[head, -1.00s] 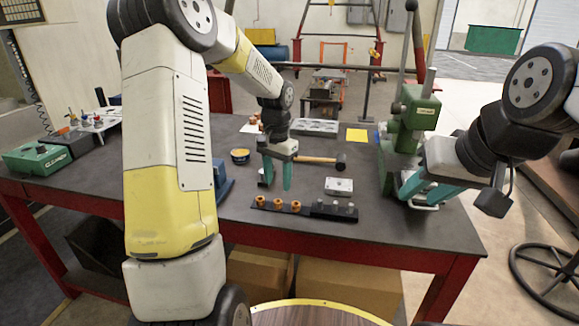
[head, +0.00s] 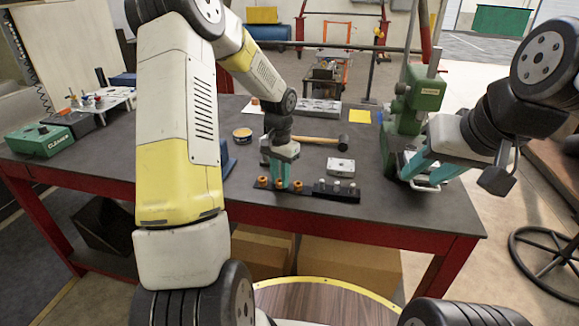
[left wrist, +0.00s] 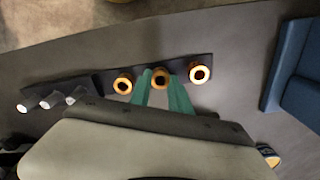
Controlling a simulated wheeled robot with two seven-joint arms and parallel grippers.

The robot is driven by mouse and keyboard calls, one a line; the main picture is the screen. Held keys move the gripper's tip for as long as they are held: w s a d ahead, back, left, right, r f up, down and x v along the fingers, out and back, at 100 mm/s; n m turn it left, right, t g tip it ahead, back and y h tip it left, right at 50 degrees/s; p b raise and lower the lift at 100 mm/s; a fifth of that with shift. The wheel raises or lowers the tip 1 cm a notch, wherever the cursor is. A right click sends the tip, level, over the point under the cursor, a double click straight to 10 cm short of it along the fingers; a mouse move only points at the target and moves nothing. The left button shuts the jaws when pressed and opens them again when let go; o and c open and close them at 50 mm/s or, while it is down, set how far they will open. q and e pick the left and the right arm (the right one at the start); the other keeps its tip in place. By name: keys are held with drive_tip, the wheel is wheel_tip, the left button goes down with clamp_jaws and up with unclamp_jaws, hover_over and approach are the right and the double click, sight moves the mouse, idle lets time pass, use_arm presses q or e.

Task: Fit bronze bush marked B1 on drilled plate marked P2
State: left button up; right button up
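Three bronze bushes sit in a row on a dark strip (head: 310,190): a left one (head: 263,181), a middle one (left wrist: 161,78) and a right one (head: 298,185). My left gripper (head: 281,184) is down at the row, its teal fingers on either side of the middle bush. In the left wrist view the fingertips (left wrist: 160,82) lie close to that bush; I cannot tell whether they touch it. A small pale plate (head: 341,167) lies behind the strip.
Several grey pins (left wrist: 51,99) stand on the strip's other end. A hammer (head: 318,140), a tin (head: 242,134) and a larger grey plate (head: 319,106) lie behind. A green press (head: 408,105) stands right; a blue object (left wrist: 295,75) is beside the row.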

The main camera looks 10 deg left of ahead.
use_arm(q)
clamp_jaws()
drive_tip(key=shift+r, duration=0.2)
drive_tip(key=shift+r, duration=0.85)
